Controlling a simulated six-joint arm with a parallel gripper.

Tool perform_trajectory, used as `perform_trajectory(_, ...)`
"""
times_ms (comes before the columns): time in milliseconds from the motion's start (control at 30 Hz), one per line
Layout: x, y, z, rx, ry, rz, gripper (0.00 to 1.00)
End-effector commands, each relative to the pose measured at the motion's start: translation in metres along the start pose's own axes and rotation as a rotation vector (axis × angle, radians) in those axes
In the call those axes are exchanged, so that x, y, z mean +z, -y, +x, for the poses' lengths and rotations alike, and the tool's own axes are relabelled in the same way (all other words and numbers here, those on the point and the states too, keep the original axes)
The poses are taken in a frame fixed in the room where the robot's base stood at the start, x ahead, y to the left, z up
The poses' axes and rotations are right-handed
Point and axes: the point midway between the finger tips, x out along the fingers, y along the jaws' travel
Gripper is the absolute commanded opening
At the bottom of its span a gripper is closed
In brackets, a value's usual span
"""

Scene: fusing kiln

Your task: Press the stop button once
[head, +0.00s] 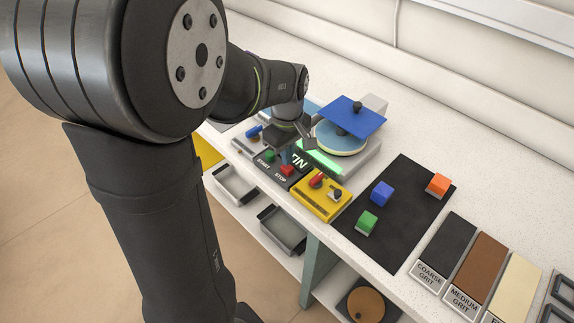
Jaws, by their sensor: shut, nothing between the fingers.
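The stop button (288,169) is a red button on a dark control panel (291,182) with a "STOP" label below it. A green start button (270,156) sits to its left on the same panel. My gripper (285,153) is shut and empty, pointing down over the panel, close to both buttons. Whether its fingertips touch either button cannot be told from this view. My arm hides part of the area behind the panel.
A yellow box (321,198) with a red switch adjoins the panel on the right. Behind stands a kiln with a blue lid (352,116). A black mat (395,220) holds green, blue and orange cubes. Labelled grit blocks (445,252) lie at the right.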

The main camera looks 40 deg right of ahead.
Motion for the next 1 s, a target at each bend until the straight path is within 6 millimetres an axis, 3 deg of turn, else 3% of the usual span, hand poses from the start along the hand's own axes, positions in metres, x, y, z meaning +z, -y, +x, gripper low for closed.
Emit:
perform_trajectory(567, 0.000, 0.000, 0.001, 0.000, 0.000, 0.000, 0.00)
perform_trajectory(1000, 0.000, 0.000, 0.017, -0.001, 0.000, 0.000, 0.00)
